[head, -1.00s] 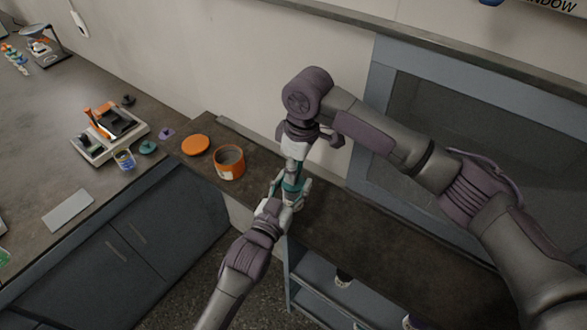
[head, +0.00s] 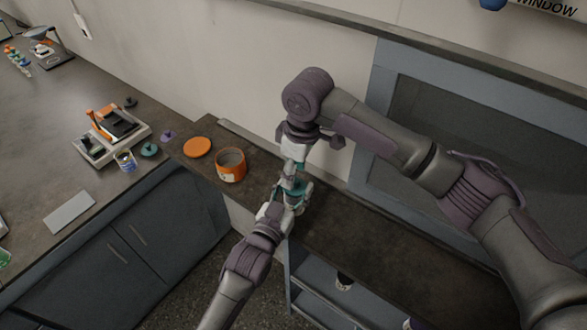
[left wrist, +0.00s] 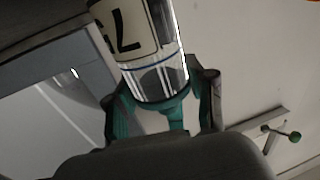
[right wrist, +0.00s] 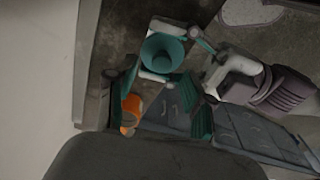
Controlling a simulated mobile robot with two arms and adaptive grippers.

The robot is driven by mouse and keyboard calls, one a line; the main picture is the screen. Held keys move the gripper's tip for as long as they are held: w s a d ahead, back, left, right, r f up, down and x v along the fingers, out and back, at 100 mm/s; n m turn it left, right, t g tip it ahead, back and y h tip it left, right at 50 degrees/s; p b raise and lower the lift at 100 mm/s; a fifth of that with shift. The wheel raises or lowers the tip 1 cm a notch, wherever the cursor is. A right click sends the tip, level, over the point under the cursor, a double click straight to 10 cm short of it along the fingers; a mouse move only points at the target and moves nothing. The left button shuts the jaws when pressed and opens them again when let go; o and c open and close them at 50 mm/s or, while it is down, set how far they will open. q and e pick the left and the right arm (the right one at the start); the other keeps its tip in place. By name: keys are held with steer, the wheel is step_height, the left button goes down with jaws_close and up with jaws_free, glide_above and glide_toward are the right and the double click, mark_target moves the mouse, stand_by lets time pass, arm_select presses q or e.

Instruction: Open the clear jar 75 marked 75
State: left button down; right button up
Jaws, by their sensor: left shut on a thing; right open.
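The clear jar 75 (left wrist: 150,50) shows in the left wrist view, with a cream label and a dark, upside-down, partly cut-off marking. My left gripper (head: 292,203) is shut around the jar; its teal-padded fingers (left wrist: 165,108) flank the glass. A round teal top (right wrist: 162,53), apparently the jar's lid, shows in the right wrist view. My right gripper (head: 291,172) is open just above the jar in the head view. Its teal fingers (right wrist: 165,90) are spread apart. Whether they touch the lid cannot be told.
An open orange jar (head: 231,166) stands left of my grippers, beside a loose orange lid (head: 197,147). An orange-and-black device (head: 112,128), a small jar (head: 125,161) and a teal lid (head: 149,149) are farther left. The dark bench (head: 350,235) to the right is clear.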

mark_target(300, 188)
arm_select(q)
steer(key=shift+r, duration=0.15)
arm_select(e)
step_height(300, 188, up, 12)
steer(key=d, duration=0.1)
steer(key=shift+s, duration=0.3)
steer(key=shift+d, duration=0.1)
arm_select(q)
steer(key=shift+c, duration=1.5)
jaws_free()
steer(key=shift+a, duration=0.1)
